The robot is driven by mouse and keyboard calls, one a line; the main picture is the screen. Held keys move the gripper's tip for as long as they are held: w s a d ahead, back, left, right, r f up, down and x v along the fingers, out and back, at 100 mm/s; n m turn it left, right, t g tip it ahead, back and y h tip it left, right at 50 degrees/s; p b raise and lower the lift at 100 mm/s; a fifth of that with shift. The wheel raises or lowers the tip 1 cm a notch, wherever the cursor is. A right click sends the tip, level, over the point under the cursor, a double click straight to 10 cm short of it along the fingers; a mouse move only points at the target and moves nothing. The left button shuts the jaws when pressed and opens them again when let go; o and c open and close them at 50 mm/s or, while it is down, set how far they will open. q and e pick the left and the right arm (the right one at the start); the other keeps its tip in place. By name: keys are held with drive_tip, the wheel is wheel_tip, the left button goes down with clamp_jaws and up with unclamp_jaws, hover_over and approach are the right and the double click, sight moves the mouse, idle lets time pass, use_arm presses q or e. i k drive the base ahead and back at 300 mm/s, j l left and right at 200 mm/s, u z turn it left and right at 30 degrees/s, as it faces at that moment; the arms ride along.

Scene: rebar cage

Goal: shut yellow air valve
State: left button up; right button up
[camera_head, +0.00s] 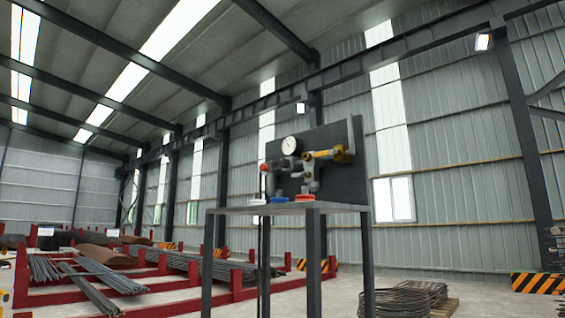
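A yellow valve (325,155) sticks out from a dark upright panel (343,180) on a tall stand. Its yellow bar runs about level, from a grey fitting at its left to a rounded yellow body at its right. A round white gauge (290,146) sits to its left, above grey pipework (300,175). The valve's exact handle position is too small to tell. Neither of my grippers is in view.
The stand's grey table top (290,209) holds small red and blue items at the panel's foot. Red racks (150,285) with rebar fill the left. Wire coils (400,300) lie on the floor at right. Striped barriers (538,283) line the wall.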

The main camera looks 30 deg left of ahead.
sight(334, 151)
drive_tip(key=i+j+u, duration=0.3)
drive_tip(key=i, duration=0.2)
drive_tip(key=i+j+u, duration=0.3)
drive_tip(key=i, duration=0.2)
drive_tip(key=l, duration=0.1)
